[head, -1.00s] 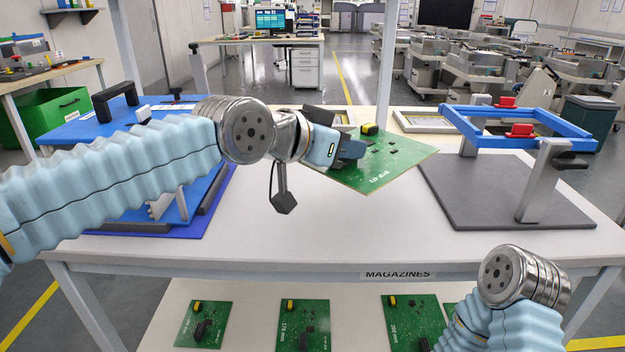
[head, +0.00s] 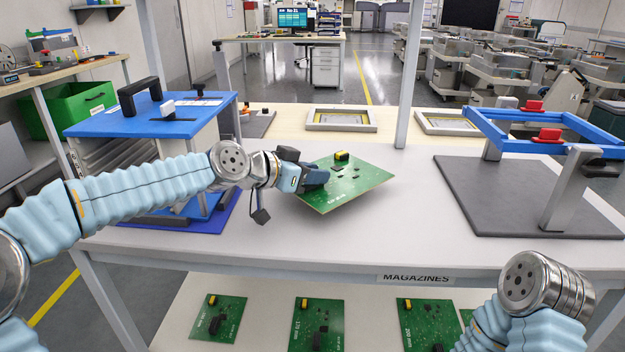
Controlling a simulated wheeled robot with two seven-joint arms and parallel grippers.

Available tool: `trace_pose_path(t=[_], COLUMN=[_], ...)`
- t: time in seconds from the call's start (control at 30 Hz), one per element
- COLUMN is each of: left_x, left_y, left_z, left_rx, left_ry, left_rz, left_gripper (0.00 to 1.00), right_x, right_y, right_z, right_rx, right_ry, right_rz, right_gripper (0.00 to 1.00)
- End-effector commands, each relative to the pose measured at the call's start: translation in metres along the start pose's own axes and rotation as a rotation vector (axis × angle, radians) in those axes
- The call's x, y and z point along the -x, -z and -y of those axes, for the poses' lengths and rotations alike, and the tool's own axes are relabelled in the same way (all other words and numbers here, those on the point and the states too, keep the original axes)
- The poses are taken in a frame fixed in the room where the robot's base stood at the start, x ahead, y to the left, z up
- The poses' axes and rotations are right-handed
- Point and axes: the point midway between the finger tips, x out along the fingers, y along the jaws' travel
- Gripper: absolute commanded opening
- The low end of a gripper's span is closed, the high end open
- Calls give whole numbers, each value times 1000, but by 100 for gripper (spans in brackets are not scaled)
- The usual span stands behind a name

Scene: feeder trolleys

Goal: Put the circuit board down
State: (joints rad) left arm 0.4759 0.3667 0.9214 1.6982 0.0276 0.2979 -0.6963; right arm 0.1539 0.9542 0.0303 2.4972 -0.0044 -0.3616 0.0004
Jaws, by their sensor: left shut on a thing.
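A green circuit board (head: 352,185) with a yellow part and small dark parts shows in the head view, above the middle of the white table (head: 370,245). My left gripper (head: 314,178) is shut on the board's left edge. The board is tilted in the picture, with a soft shadow below it; I cannot tell how far it is above the table. My right arm shows at the bottom right, but its gripper is outside the picture.
A blue-topped magazine rack (head: 150,110) stands at the left of the table. A blue frame fixture (head: 555,125) stands on a grey mat (head: 480,200) at the right. Several green boards (head: 317,325) lie on the lower shelf. The table's front middle is clear.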

Motion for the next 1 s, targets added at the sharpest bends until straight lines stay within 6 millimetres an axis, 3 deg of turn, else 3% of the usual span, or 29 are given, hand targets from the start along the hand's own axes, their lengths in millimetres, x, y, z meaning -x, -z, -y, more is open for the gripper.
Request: trace_pose_path(t=[0.1, 1.0], left_x=[-6, -11], left_y=[-14, -27], left_z=[-1, -2], left_rx=[1, 2], left_ry=[-1, -2], left_rz=[-2, 1], left_gripper=[0, 0], right_x=[-1, -17], right_y=[0, 0], right_z=[0, -8], right_rx=[0, -3], right_ry=[0, -2], right_rz=[0, -2], right_gripper=[43, 43])
